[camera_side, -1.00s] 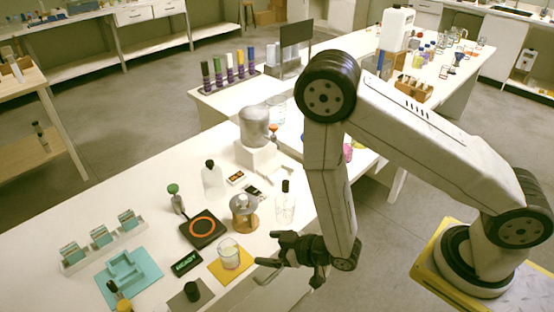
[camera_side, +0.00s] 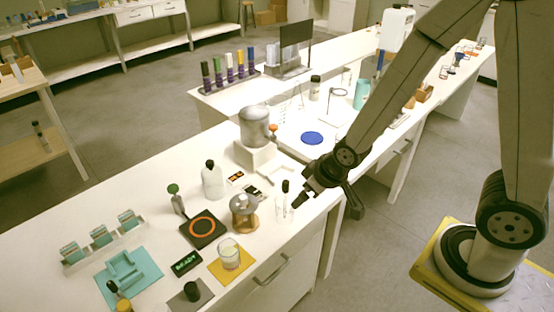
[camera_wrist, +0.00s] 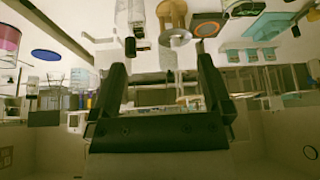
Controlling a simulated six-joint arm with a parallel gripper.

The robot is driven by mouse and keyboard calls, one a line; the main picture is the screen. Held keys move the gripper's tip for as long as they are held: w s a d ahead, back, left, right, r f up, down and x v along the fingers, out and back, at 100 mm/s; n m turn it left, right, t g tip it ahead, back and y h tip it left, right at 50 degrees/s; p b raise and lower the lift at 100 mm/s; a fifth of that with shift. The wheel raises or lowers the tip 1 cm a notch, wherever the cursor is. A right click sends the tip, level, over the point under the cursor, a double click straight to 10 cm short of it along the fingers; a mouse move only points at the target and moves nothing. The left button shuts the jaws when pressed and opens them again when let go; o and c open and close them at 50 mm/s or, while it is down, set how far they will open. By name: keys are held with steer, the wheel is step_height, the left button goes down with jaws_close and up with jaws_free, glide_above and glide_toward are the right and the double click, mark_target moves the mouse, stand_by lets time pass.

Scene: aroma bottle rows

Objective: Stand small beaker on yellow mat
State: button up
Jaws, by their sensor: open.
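The small clear beaker (camera_side: 229,252) stands upright on the yellow mat (camera_side: 227,278), near the front edge of the table. Its lower part looks pale yellowish. My gripper (camera_side: 304,199) is up and to the right of the beaker in the side view, clear of it and beside a glass bottle with a black top (camera_side: 284,201). The wrist view shows my two fingers (camera_wrist: 161,70) spread apart with nothing held between them. I cannot make out the beaker or the yellow mat in the wrist view.
Left of the mat are a black plate with an orange ring (camera_side: 203,229) and a READY display (camera_side: 187,262). A round flask on a wooden stand (camera_side: 244,214) stands behind.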

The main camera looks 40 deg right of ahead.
steer(key=s+d+r+m+g, duration=0.1)
steer(key=s+d+r+g, duration=0.1)
steer(key=s+d+r, duration=0.2)
steer(key=shift+s+r+g+h, duration=0.3)
steer(key=shift+s+r+g, duration=0.1)
steer(key=shift+s, duration=0.4)
